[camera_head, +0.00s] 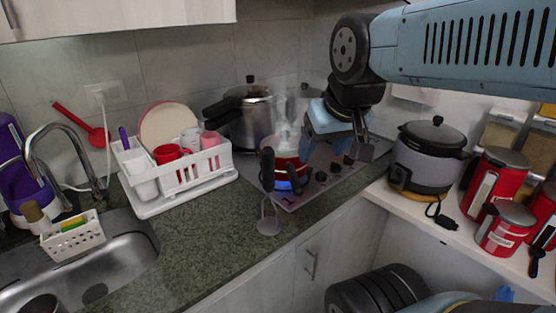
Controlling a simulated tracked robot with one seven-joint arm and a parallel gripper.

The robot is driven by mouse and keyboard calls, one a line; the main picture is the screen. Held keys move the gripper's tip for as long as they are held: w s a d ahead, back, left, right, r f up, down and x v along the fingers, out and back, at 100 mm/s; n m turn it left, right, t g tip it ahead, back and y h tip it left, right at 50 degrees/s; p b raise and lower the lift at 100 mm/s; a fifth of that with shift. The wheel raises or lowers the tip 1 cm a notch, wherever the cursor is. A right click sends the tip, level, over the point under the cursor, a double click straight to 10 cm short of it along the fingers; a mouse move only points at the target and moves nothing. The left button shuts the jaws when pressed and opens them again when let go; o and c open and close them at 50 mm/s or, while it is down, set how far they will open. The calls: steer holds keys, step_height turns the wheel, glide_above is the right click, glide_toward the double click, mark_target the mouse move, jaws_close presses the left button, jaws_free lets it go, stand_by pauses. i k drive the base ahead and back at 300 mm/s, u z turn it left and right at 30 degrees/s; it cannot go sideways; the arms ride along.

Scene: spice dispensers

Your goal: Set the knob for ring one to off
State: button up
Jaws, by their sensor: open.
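The stove (298,198) is set into the counter, with a row of small black knobs (321,177) along its front right edge. I cannot tell which knob belongs to ring one, nor how the knobs are turned. A red pot (290,166) stands on the front left of the stove, with a blue flame (284,184) under it and steam above it. My gripper (352,150) is open and empty above the right part of the stove, close to the rightmost knobs. It hides part of the stove behind it; contact with a knob cannot be made out.
A steel pressure cooker (249,118) stands behind the red pot. A rice cooker (427,158) and red canisters (497,180) stand on the white shelf at right. A white dish rack (180,198) is at left.

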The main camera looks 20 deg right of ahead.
mark_target(321, 176)
steer(key=k, duration=1.3)
steer(key=z, duration=0.3)
steer(key=i, duration=0.85)
steer(key=k, duration=1)
steer(key=u, duration=0.05)
